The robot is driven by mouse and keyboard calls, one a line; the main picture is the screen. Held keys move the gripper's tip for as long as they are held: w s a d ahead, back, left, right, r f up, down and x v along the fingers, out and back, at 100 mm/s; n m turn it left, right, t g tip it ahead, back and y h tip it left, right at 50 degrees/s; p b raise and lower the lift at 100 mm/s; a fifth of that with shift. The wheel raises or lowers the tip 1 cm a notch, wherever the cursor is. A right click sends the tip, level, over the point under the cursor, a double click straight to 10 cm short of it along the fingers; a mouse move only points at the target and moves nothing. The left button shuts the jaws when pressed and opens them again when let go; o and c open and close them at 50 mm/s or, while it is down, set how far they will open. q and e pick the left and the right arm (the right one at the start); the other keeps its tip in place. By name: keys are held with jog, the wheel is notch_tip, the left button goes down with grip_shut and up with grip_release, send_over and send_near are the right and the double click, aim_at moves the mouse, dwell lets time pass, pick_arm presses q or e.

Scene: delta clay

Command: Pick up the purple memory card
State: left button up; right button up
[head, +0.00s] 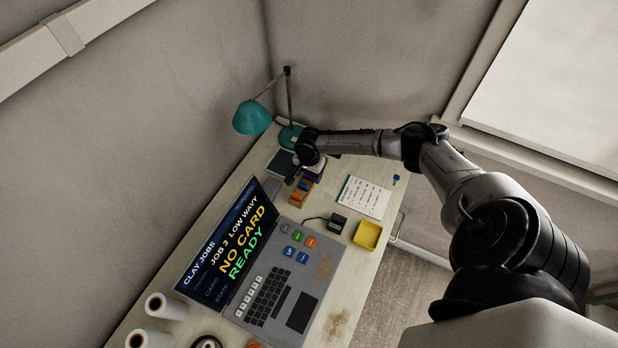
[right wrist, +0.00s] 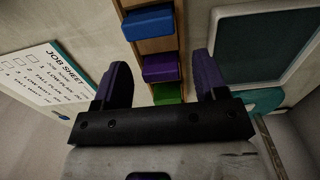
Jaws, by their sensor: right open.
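The purple memory card (right wrist: 161,67) sits in a wooden rack (right wrist: 133,48), between a blue card (right wrist: 148,23) and a green card (right wrist: 167,93) in the right wrist view. My right gripper (right wrist: 160,66) is open, with one dark finger on each side of the purple card in that view. I cannot tell how far the fingertips are above it. In the head view the rack (head: 297,199) stands on the desk beside my right gripper (head: 294,179), and the purple card is too small to make out. My left gripper is not in view.
A teal lamp (head: 254,117) stands at the back. A job sheet (head: 362,197) lies right of the rack, and a yellow tray (head: 367,235) is nearer. A laptop-like console (head: 272,290) with a screen reading "NO CARD" fills the desk's front. A dark framed panel (right wrist: 262,45) lies beside the rack.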

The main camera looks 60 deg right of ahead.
jog(key=c, duration=1)
jog(key=shift+r, duration=0.1)
